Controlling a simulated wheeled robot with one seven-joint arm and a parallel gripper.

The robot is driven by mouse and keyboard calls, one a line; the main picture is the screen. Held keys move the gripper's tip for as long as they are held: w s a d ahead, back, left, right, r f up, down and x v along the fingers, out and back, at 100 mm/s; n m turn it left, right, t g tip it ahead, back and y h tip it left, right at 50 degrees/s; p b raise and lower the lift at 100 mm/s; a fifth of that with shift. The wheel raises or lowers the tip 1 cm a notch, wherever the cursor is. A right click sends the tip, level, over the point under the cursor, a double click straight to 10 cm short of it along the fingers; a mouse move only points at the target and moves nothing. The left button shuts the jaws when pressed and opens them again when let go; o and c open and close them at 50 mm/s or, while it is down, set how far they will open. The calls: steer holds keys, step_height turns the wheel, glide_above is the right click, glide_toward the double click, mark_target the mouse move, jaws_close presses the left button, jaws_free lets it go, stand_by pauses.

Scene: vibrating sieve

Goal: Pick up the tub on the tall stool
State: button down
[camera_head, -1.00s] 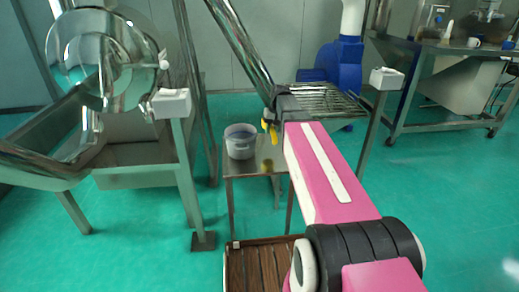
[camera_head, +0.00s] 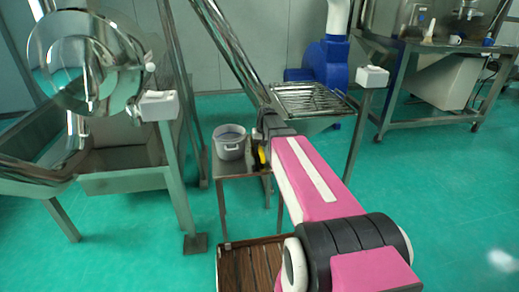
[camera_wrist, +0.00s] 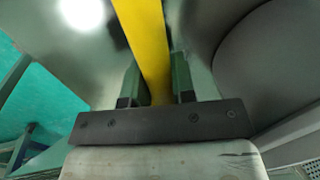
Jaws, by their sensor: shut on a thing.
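The tub (camera_head: 231,146) is a pale grey round container with a handle on its near side. It stands upright on the tall metal stool (camera_head: 232,171). My gripper (camera_head: 262,147) is just right of the tub, by the stool's right edge, and my arm partly hides it. In the wrist view, my gripper (camera_wrist: 157,80) has its two dark green fingers on either side of a yellow bar (camera_wrist: 143,30) and is shut on it. I cannot tell whether the bar is joined to the tub. A large grey curved surface at the right of the wrist view may be the tub's side.
A shiny steel sieve machine (camera_head: 95,60) stands at the left, with a white-topped post (camera_head: 160,106) beside it. A steel rack (camera_head: 311,100) and another white-topped post (camera_head: 371,77) stand behind at the right. A slatted wooden platform (camera_head: 250,268) is in front of the stool.

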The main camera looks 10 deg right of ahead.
steer(key=shift+f, duration=0.1)
steer(key=c, duration=0.9)
jaws_free()
steer(key=shift+c, duration=0.2)
